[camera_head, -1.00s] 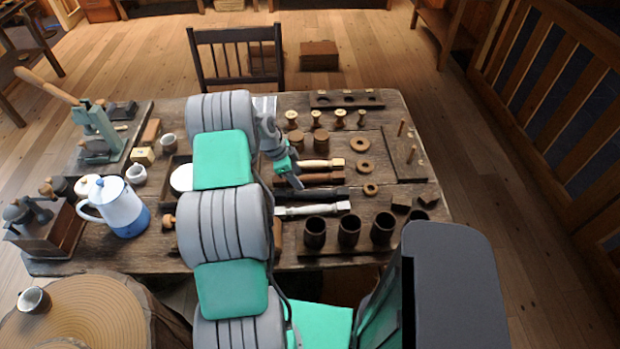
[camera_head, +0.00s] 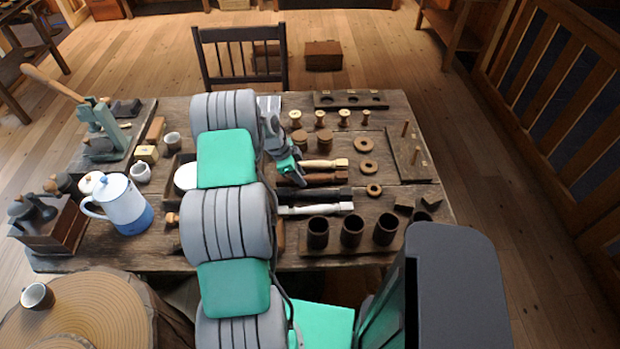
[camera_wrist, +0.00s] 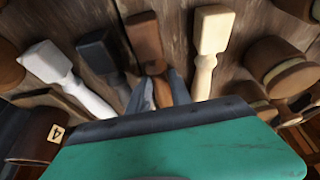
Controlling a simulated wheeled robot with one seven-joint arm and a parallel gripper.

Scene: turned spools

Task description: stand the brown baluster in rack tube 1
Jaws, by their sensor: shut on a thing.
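The brown baluster (camera_head: 322,180) lies flat on the table, between a cream baluster (camera_head: 325,164) and a black one (camera_head: 318,194). A white baluster (camera_head: 318,209) lies nearer. My gripper (camera_head: 299,181) is low at the brown baluster's left part. In the wrist view, my gripper's fingers (camera_wrist: 162,92) are shut around the narrow part of the brown baluster (camera_wrist: 145,38), with its square end beyond them. Dark rack tubes stand upright at the table's near right: one (camera_head: 318,233), another (camera_head: 352,231) and a third (camera_head: 386,228). Their numbers are not readable in the head view.
Wooden spools (camera_head: 321,138) and rings (camera_head: 365,144) lie behind and right of the balusters. A pegged board (camera_head: 412,165) is at the right. A blue and white pot (camera_head: 122,205) stands left. The neighbouring balusters lie close on both sides of my gripper.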

